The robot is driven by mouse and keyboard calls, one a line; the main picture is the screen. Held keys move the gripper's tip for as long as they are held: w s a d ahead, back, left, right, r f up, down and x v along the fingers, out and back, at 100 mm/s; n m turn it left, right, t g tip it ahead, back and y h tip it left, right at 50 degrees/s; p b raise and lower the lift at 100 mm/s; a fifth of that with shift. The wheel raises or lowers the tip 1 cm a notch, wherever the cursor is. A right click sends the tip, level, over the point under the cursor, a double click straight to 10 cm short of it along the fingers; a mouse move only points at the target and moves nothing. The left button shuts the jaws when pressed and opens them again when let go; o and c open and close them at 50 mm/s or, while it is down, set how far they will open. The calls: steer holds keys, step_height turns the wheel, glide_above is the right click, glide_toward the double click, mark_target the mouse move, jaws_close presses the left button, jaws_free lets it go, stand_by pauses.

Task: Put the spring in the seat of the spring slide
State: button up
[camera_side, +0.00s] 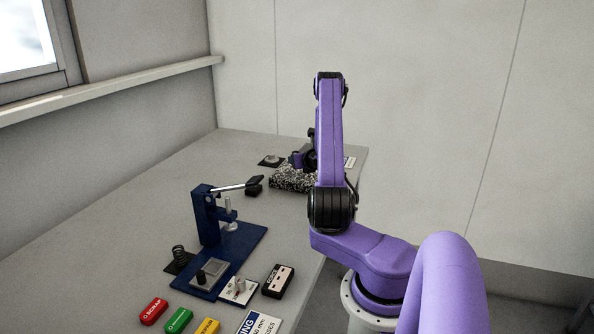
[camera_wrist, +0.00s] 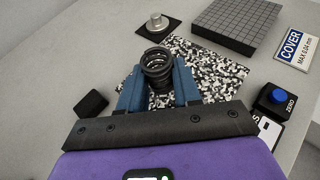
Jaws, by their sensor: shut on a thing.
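My gripper (camera_wrist: 158,85) has blue fingers shut on a black coil spring (camera_wrist: 157,68) in the wrist view. The spring's coil opening faces the camera, and it is held over a black-and-white speckled surface. In the side view my gripper (camera_side: 304,158) is mostly hidden by my arm, near the speckled block at the far end of the bench. A blue press fixture (camera_side: 240,244) stands nearer, with a grey plate (camera_side: 208,272) and a small black post on its base. I cannot tell for certain which part is the spring slide or its seat.
Another coil spring (camera_side: 179,254) stands on a dark pad left of the fixture. The speckled block (camera_side: 291,180) lies by my gripper. A silver part (camera_wrist: 155,22), a grey gridded block (camera_wrist: 238,20), a blue button (camera_wrist: 277,97) and a black block (camera_wrist: 91,103) surround it. Coloured tags lie in front.

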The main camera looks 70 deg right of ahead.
mark_target(297, 177)
steer(key=shift+w+d+f, duration=0.35)
steer(key=shift+d+f, duration=0.2)
steer(key=shift+f, duration=0.25)
steer(key=shift+d+f, duration=0.1)
steer(key=shift+f, duration=1.45)
steer(key=shift+f, duration=0.1)
steer(key=o, duration=1.1)
steer(key=shift+c, duration=0.2)
steer(key=v, duration=1.1)
steer(key=shift+o, duration=0.5)
steer(key=shift+s+a+r, duration=0.3)
steer(key=shift+a+r, duration=0.05)
